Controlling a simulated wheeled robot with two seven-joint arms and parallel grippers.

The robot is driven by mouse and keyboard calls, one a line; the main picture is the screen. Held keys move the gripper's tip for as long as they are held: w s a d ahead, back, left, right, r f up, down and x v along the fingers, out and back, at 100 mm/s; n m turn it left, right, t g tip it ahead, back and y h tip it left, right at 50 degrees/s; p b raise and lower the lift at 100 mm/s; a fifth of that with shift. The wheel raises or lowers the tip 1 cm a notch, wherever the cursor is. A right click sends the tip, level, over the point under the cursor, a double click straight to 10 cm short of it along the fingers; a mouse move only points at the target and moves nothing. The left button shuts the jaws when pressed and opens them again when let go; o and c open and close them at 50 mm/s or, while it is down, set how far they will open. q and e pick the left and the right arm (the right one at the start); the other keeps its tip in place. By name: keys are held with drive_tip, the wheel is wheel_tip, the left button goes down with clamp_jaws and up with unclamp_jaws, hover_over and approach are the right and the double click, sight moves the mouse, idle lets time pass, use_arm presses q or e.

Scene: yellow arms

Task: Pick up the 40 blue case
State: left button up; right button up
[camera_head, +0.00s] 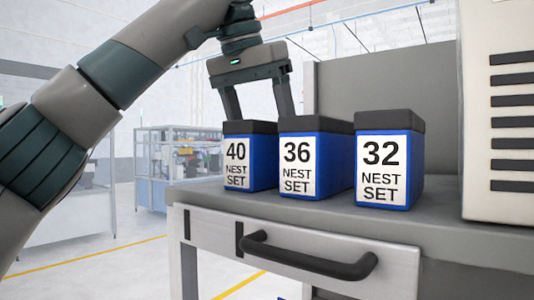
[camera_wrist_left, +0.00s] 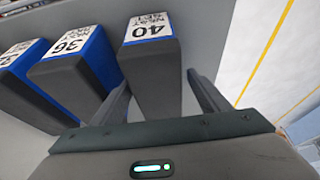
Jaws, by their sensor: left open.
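The 40 blue case (camera_head: 249,157) has a black lid and a white "40 NEST SET" label. It stands upright at the left end of a row on the grey cabinet top (camera_head: 330,205). It also shows in the left wrist view (camera_wrist_left: 150,65). My left gripper (camera_head: 259,116) comes down from above, its two open fingers on either side of the 40 case's lid. In the left wrist view its fingers (camera_wrist_left: 158,84) straddle the case, with a gap visible on the right side. The left finger is between the 40 and 36 cases. My right gripper is in neither view.
The 36 case (camera_head: 316,157) stands close to the right of the 40 case, and the 32 case (camera_head: 388,158) is further right. A beige vented box (camera_head: 490,110) bounds the right side. A drawer with a black handle (camera_head: 310,258) is in front.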

sight(272, 160)
use_arm(q)
drive_tip(key=shift+w+d+f, duration=0.15)
drive_tip(key=shift+w+f, duration=0.05)
drive_tip(key=shift+f, duration=0.15)
drive_tip(key=shift+p+x, duration=0.6)
drive_tip(key=shift+x, duration=0.45)
drive_tip(key=shift+w+d+f, duration=0.15)
drive_tip(key=shift+w+f, duration=0.05)
drive_tip(key=shift+f, duration=0.35)
drive_tip(key=shift+c, duration=0.4)
drive_tip(key=c, duration=1.4)
drive_tip(key=shift+r, duration=0.15)
